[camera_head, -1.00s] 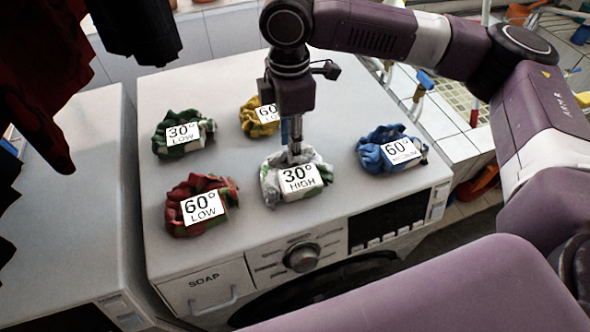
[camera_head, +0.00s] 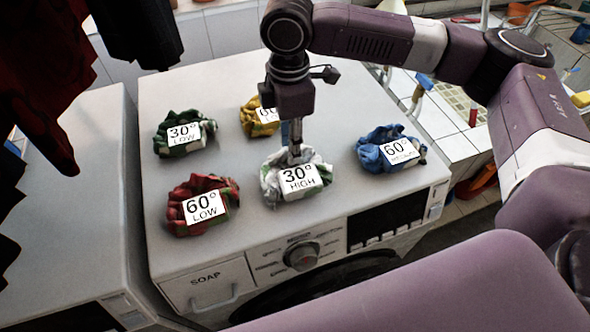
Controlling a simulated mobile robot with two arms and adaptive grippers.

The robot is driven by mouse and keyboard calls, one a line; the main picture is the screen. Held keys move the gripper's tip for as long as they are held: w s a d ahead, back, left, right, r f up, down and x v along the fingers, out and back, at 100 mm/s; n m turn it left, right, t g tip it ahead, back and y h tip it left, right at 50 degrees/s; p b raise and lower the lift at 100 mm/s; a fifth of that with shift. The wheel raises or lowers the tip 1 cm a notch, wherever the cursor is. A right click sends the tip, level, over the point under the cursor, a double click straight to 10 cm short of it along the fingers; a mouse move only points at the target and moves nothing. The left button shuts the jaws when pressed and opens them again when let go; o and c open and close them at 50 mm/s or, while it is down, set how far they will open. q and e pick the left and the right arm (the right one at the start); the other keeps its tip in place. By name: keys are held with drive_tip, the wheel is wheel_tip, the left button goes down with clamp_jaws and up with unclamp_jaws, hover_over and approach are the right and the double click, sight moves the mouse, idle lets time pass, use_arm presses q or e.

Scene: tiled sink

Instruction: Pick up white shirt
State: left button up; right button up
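The white shirt (camera_head: 272,176) is a crumpled bundle with some green and a label reading 30° HIGH. It lies near the front middle of the washing machine's top. My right gripper (camera_head: 295,150) points down onto the back of the bundle, with its fingertips at the cloth. The fingers look close together, but whether they grip cloth is too small to tell. My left gripper is not in view.
Around it on the washing machine (camera_head: 225,82) lie a red bundle (camera_head: 180,200), a green bundle (camera_head: 170,150), a yellow bundle (camera_head: 250,122) and a blue bundle (camera_head: 372,160). Dark red clothes (camera_head: 40,60) hang at the upper left. A sink area lies at the right.

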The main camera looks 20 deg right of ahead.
drive_tip(key=shift+c, duration=0.5)
clamp_jaws()
